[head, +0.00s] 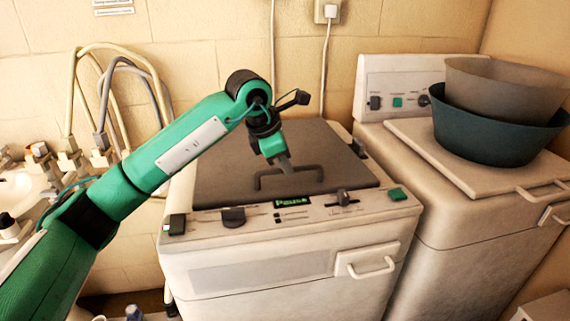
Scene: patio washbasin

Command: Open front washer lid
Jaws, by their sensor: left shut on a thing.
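The front washer (285,270) is a white machine with a dark grey lid (225,176) on top. The lid lies flat and closed. A dark bar handle (308,170) stands up near the lid's front edge. My left gripper (287,170) reaches down over the lid from the left and is shut on the handle. Its fingertips hide a small part of the handle. My right gripper is not in view.
A second white machine (440,210) stands close at the right, with a teal basin (490,140) and a grey basin (500,85) stacked on its lid. A sink with taps (70,155) and hoses is at the left. The tiled wall (220,60) is behind.

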